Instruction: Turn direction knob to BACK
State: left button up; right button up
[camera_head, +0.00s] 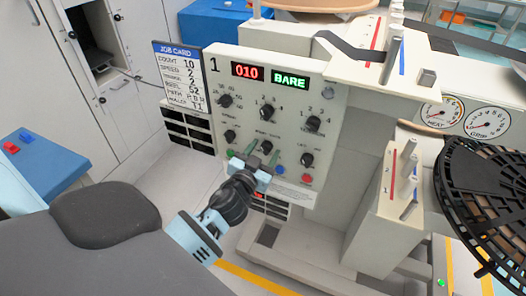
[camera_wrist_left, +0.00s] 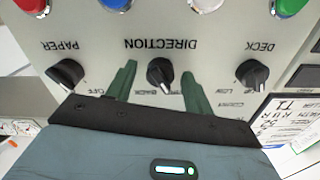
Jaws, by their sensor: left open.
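The direction knob (camera_head: 266,147) is a black dial in the middle of the lower knob row on the grey control panel (camera_head: 285,88). In the left wrist view, which is upside down, the knob (camera_wrist_left: 160,73) sits under the word DIRECTION. Its white pointer mark faces the bottom of that picture; the position labels are partly hidden and hard to read. My left gripper (camera_head: 262,153) is at the panel, with its green fingers open on either side of the knob. In the wrist view a gap shows between the knob and each finger (camera_wrist_left: 159,76). My right gripper is not in view.
The deck knob (camera_wrist_left: 252,73) and paper knob (camera_wrist_left: 66,73) flank the direction knob. Coloured buttons, including a red one (camera_head: 306,178), lie below the row. Displays read 010 and BARE (camera_head: 290,79). A job card (camera_head: 180,75) stands at left; a black reel (camera_head: 490,205) is at right.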

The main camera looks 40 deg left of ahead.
pick_arm(q)
jog(key=c, duration=1)
jog(key=shift+m, duration=0.4)
jog(key=m, duration=0.4)
jog(key=shift+m+p, duration=0.3)
jog(key=shift+p, duration=0.05)
jog(key=m, duration=0.2)
jog(key=shift+m, duration=0.3)
jog(key=shift+m+p, duration=0.45)
jog(key=shift+m, duration=1.45)
